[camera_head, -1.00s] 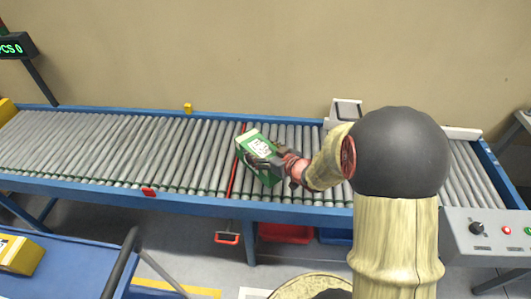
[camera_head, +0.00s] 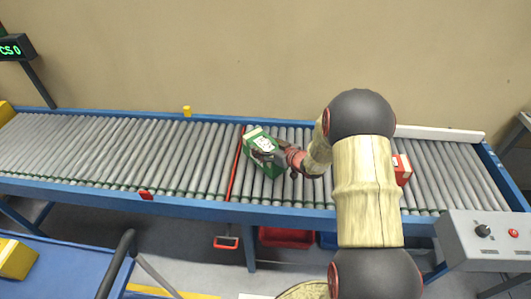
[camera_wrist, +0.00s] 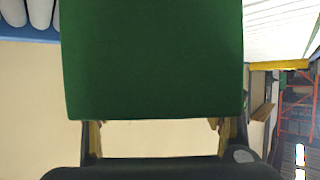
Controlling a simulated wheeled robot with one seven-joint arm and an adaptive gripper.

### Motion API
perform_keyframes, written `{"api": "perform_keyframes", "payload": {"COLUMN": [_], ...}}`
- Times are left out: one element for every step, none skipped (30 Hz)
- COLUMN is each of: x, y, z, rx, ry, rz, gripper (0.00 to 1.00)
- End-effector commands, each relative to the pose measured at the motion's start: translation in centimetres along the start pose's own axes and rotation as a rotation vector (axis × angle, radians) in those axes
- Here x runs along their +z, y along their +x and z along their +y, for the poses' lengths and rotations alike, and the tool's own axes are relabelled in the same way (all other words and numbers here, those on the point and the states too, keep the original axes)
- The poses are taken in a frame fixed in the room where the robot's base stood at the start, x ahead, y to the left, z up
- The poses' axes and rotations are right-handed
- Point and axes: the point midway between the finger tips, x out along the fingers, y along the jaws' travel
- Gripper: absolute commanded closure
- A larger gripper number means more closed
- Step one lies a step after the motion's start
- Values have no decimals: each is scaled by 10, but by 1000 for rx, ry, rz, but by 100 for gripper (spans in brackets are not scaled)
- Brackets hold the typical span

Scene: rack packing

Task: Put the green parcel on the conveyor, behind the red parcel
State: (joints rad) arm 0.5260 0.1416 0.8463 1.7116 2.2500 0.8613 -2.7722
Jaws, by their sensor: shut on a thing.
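The green parcel (camera_head: 261,158), a green box with a white label on top, is over the conveyor (camera_head: 120,149), just right of the red line across the rollers. It is turned at an angle to the rollers. My gripper (camera_head: 270,156) is shut on it. In the wrist view the green parcel (camera_wrist: 152,60) fills the upper middle between the fingers of my gripper (camera_wrist: 158,130). I cannot tell whether the parcel touches the rollers. The red parcel (camera_head: 402,169), red with white, stands on the conveyor to the right, partly hidden behind my arm.
A control box (camera_head: 484,240) is at the right end of the conveyor. A yellow block (camera_head: 187,111) and a red block (camera_head: 146,195) sit on the conveyor's edges. A blue cart (camera_head: 60,272) with a yellow box (camera_head: 15,258) is at lower left. The rollers left of the red line are clear.

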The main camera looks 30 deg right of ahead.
Motion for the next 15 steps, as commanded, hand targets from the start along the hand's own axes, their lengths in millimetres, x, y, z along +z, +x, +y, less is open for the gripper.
{"api": "perform_keyframes", "payload": {"x": [-1, 0, 3, 4, 9, 15, 20, 24, 28, 30, 31, 31, 31, 30, 30], "y": [2, 3, 5, 7, 9, 11, 13, 14, 16, 17, 18, 18, 18, 18, 18], "z": [2, 2, 4, 5, 5, 4, 4, 4, 4, 4, 4, 4, 4, 4, 4], "rx": [1, 1, 1, 1, 0, 0, -1, 0, 0, 0, 1, 1, 1, 1, 1], "ry": [-1, -1, -1, -1, 0, 1, 2, 1, 0, 0, 0, 0, 0, -1, -1], "rz": [3, 3, 3, 2, 1, 0, 0, 0, 1, 2, 3, 3, 4, 4, 4], "gripper": [76, 76, 76, 76, 76, 76, 76, 76, 76, 76, 76, 76, 76, 76, 76]}}
